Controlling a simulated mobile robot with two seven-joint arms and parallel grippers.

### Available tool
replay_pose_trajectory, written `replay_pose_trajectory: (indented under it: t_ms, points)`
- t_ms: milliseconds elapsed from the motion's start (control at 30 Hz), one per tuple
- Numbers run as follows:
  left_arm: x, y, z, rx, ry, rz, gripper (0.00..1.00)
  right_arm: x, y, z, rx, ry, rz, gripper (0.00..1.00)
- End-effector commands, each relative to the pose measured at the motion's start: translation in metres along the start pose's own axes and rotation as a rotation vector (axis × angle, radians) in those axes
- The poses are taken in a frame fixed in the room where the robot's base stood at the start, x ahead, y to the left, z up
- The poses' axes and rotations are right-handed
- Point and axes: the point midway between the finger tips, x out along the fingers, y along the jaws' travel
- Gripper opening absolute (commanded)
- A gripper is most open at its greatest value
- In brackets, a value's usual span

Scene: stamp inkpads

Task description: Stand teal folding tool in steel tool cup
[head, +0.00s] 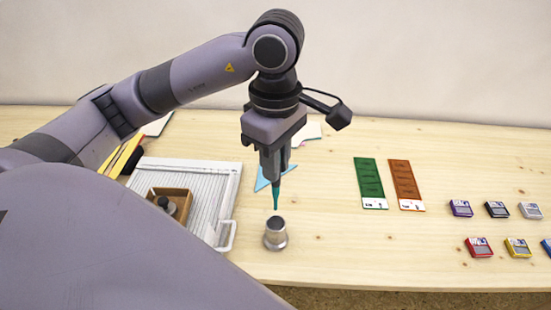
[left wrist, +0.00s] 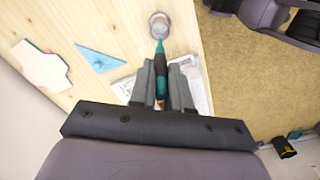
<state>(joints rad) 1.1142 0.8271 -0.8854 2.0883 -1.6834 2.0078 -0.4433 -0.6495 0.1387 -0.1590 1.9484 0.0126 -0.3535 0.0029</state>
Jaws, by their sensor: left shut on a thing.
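The teal folding tool (head: 276,196) is in my left gripper (head: 275,177), which is shut on it. The tool hangs roughly upright, tip down, above the steel tool cup (head: 275,235). The cup stands upright on the table near its front edge. In the head view the tip shows a little above the cup's rim. In the left wrist view the tool (left wrist: 159,62) lies between the two fingers (left wrist: 162,85), and its tip overlaps the near side of the cup (left wrist: 159,24). I cannot tell the exact gap. My right gripper is not in view.
A white slatted board (head: 214,178) with a wooden box (head: 178,197) lies left of the cup. A blue triangle (head: 262,181) lies behind the tool. Green (head: 370,184) and orange (head: 405,184) cards and several inkpads (head: 479,247) lie to the right. The table right of the cup is clear.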

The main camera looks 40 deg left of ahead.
Motion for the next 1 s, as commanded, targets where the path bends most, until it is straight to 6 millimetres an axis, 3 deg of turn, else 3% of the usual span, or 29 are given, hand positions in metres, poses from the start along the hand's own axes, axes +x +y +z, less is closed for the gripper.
replay_pose_trajectory:
  t_ms: [400, 1000]
  points:
    - [0.038, 0.0, 0.0, 0.0, 0.0, 0.0, 0.0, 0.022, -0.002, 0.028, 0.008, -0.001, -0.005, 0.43]
    - [0.082, 0.0, 0.0, 0.0, 0.0, 0.001, 0.0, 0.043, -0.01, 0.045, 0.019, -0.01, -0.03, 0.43]
